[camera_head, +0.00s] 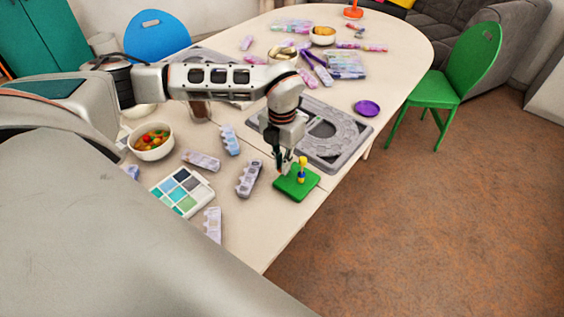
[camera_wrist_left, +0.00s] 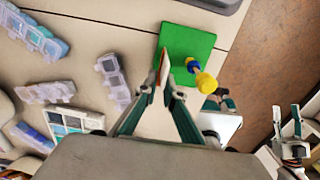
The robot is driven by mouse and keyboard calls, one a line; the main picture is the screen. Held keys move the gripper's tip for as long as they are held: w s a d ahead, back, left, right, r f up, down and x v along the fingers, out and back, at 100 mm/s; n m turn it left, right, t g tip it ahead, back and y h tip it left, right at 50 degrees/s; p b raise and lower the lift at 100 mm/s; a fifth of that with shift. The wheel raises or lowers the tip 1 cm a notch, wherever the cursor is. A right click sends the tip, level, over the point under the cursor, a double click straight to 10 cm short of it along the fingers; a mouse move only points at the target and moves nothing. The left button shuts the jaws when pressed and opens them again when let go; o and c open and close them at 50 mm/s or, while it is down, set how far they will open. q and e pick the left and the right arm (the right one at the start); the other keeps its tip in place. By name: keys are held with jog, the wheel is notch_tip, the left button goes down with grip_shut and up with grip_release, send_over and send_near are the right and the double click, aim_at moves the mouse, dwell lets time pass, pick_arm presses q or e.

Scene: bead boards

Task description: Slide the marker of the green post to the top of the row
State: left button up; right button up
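The green board (camera_head: 289,188) lies near the table's right edge, and a post (camera_head: 302,171) with yellow and blue pieces stands upright on it. In the left wrist view the green board (camera_wrist_left: 178,42) and the post (camera_wrist_left: 201,73) show from above. A large yellow piece is nearest that camera, with blue and yellow below. I cannot tell which piece is the marker. My left gripper (camera_head: 284,170) is just left of the post, pointing down, apart from it and empty. Its fingertips (camera_wrist_left: 166,74) are together. My right gripper (camera_wrist_left: 287,112) shows at the right with its fingers apart.
A grey tray (camera_head: 352,158) lies behind the board. Bead boxes (camera_head: 249,178), a paint palette (camera_head: 160,192) and a bowl of beads (camera_head: 133,148) lie to the left. The table strip in front of the board is clear. A green chair (camera_head: 435,88) stands at right.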

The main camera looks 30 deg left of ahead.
pick_arm(q)
jog(key=o, duration=0.4)
notch_tip(320, 180, up, 12)
dwell(0.5)
